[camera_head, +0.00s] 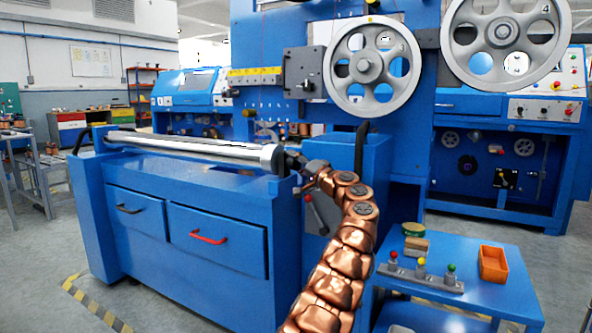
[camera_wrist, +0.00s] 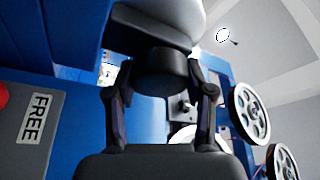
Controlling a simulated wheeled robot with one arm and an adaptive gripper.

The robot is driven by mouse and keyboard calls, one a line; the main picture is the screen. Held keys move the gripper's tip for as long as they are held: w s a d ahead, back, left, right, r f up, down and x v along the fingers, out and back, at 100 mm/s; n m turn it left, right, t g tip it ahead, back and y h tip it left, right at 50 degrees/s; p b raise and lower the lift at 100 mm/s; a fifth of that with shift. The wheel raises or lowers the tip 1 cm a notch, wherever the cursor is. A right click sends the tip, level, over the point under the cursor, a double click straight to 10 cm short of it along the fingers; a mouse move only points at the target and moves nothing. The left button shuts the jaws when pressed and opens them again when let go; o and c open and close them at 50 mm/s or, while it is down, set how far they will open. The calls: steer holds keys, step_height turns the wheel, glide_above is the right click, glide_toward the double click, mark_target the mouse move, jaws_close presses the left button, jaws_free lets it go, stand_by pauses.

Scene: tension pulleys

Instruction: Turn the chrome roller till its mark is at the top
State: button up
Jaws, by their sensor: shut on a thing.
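The chrome roller (camera_head: 200,147) lies level across the top of the blue machine, running from the left post to the right. My gripper (camera_head: 290,161) is at its right end. In the wrist view my gripper (camera_wrist: 160,92) has its two fingers on either side of a dark round end piece (camera_wrist: 163,72), shut on it. The pale roller body (camera_wrist: 165,18) shows above that piece. I cannot make out the mark on the roller in either view.
A grey plate reading FREE (camera_wrist: 38,117) and part of a red thing (camera_wrist: 3,95) are at left in the wrist view. Large spoked wheels (camera_head: 371,66) hang behind. A blue side table (camera_head: 465,295) holds an orange bin (camera_head: 493,265) and a small colored-knob block (camera_head: 420,277).

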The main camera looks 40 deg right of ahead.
steer(key=shift+n, duration=0.6)
steer(key=o, duration=1.2)
